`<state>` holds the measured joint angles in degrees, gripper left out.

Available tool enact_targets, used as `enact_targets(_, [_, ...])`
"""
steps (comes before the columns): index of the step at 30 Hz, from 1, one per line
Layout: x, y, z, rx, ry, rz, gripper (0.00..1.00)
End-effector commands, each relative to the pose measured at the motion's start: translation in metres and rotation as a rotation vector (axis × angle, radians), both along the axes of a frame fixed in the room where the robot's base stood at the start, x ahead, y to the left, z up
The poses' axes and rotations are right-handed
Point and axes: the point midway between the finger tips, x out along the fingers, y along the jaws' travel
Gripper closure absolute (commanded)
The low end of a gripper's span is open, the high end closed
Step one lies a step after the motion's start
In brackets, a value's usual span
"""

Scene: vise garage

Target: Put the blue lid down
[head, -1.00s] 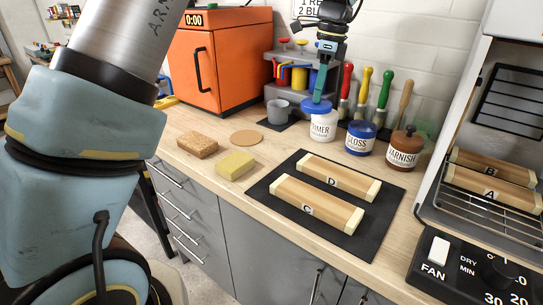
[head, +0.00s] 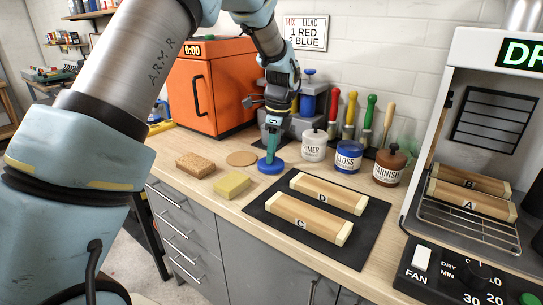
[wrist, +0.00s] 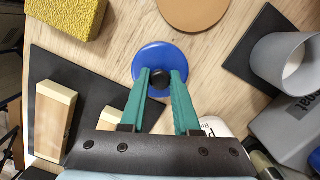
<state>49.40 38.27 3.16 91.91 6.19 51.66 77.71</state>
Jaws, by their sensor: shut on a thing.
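The blue lid (head: 270,166) is a round disc with a dark knob. It is at the worktop's surface, right of the yellow sponge and just behind the black mat; I cannot tell whether it touches the wood. My gripper (head: 270,153) points down at it, shut on its knob. In the wrist view the blue lid (wrist: 148,62) lies between and beyond the teal fingertips of my gripper (wrist: 161,76). The primer jar (head: 314,145) stands to the right of my gripper.
A yellow sponge (head: 231,185), a brown sponge (head: 195,165) and a round cork disc (head: 241,158) lie to the left. The black mat (head: 262,220) in front holds wooden blocks D and C. The gloss jar (head: 348,157) and varnish jar (head: 389,167) stand to the right.

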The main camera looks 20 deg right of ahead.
Motion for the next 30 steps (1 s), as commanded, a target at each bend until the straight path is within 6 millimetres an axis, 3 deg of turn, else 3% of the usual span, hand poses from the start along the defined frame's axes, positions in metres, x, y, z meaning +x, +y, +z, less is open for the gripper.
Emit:
enact_targets(4, [-0.001, 0.000, -0.016, 0.001, 0.002, 0.000, 1.00])
enact_targets(14, [0.000, 0.000, -0.019, 0.001, 0.001, 0.000, 1.00])
enact_targets(15, [0.000, 0.000, -0.020, 0.001, 0.001, 0.000, 0.69])
enact_targets(21, [0.000, 0.000, -0.019, 0.001, 0.001, 0.000, 0.47])
enact_targets(23, [0.000, 0.000, -0.019, 0.001, 0.001, 0.000, 0.40])
enact_targets(30, [0.000, 0.000, -0.019, 0.000, 0.000, 0.000, 0.40])
